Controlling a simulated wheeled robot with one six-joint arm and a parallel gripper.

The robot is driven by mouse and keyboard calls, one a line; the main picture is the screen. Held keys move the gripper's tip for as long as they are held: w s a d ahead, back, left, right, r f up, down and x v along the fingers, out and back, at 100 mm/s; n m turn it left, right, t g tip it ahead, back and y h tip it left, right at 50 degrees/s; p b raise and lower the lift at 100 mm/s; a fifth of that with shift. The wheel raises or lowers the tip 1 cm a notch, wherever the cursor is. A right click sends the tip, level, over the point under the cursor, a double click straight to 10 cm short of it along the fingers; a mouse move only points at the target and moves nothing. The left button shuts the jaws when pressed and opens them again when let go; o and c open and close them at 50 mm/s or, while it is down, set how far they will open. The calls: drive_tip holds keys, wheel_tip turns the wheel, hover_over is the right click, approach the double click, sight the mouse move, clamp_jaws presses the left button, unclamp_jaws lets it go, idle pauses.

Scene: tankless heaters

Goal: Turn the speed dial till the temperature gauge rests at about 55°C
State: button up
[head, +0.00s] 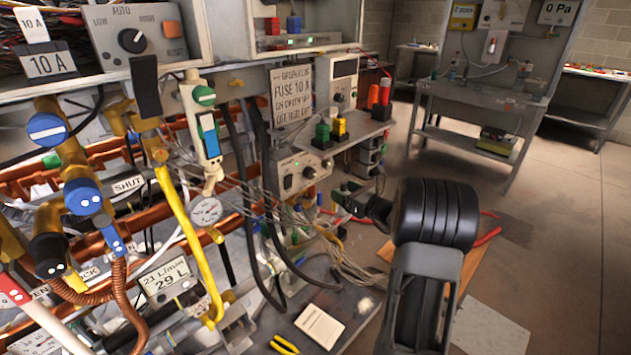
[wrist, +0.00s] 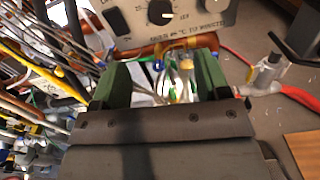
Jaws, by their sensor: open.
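My gripper (head: 345,199) is open and empty, with green fingers, just right of a grey control box (head: 303,172) under the bench shelf. In the wrist view its two fingers (wrist: 160,78) are spread apart, below a box face with a black dial (wrist: 160,11) near the top edge. The fingers do not touch this dial. The grey box in the head view has small round knobs (head: 309,172); their labels are too small to read. A round white gauge (head: 206,211) hangs left of the box; its needle is unreadable. I cannot tell which dial is labelled speed.
Another dial (head: 132,40) marked LOW and AUTO sits on a box at upper left. Copper pipes, valves and a yellow hose (head: 180,210) crowd the left. Loose wires (head: 330,240) hang below the grey box. Red-handled pliers (wrist: 290,95) lie nearby. The floor at right is open.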

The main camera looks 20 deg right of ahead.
sight(312, 174)
drive_tip(key=x, duration=1.3)
drive_tip(key=shift+d, duration=0.1)
drive_tip(key=shift+c, duration=0.3)
drive_tip(key=c, duration=0.9)
drive_tip(key=shift+o, duration=0.2)
drive_tip(key=shift+b, duration=0.45)
drive_tip(key=shift+f, duration=0.1)
